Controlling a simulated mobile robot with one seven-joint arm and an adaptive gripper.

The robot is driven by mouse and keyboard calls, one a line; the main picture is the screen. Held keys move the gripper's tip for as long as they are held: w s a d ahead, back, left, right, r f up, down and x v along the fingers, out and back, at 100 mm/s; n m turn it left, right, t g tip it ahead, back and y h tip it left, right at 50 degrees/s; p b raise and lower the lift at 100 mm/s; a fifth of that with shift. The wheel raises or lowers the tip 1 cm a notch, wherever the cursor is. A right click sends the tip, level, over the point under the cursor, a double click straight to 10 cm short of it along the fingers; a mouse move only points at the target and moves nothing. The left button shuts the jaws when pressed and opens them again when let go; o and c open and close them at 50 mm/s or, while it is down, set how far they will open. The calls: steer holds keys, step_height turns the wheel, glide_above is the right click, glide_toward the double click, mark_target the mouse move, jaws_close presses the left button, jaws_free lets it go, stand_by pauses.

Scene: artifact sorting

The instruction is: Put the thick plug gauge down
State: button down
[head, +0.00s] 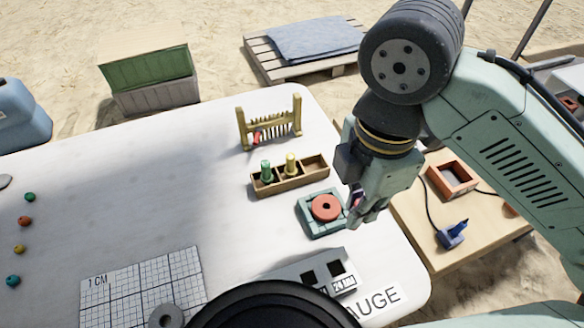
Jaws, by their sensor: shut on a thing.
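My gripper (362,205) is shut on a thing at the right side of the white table. Only a small purplish part (357,197) shows between the fingers; the fingers hide the rest, so I cannot make out the whole thick plug gauge. The gripper is just right of a teal square holder (306,222) with a red ring (326,207) on it. Whether the held thing touches the table or the holder, I cannot tell. A grey gauge block (289,275) with dark square openings and a "24 MM" label lies in front, partly hidden by my own body.
A wooden tray (315,169) holds a green peg (266,171) and a yellow peg (291,165). A wooden rack (243,131) stands behind. A "1 CM" grid sheet (120,290), a grey ring (166,317) and several beads lie left. The table's middle left is clear.

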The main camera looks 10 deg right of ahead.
steer(key=w+a, duration=0.1)
steer(key=w, duration=0.4)
steer(key=w+f+p, duration=0.1)
steer(key=w, duration=0.4)
steer(key=w+a, duration=0.1)
steer(key=w, duration=0.4)
steer(key=shift+w+a+f, duration=0.15)
steer(key=shift+a+f, duration=0.1)
steer(key=shift+a, duration=0.1)
steer(key=shift+w+f, duration=0.1)
steer(key=shift+f, duration=0.05)
steer(key=shift+f+p, duration=0.4)
steer(key=shift+f, duration=1.25)
steer(key=shift+f, duration=0.1)
steer(key=shift+f, duration=0.1)
steer(key=c, duration=1.6)
jaws_free()
step_height(320, 180, up, 12)
steer(key=shift+r, duration=0.25)
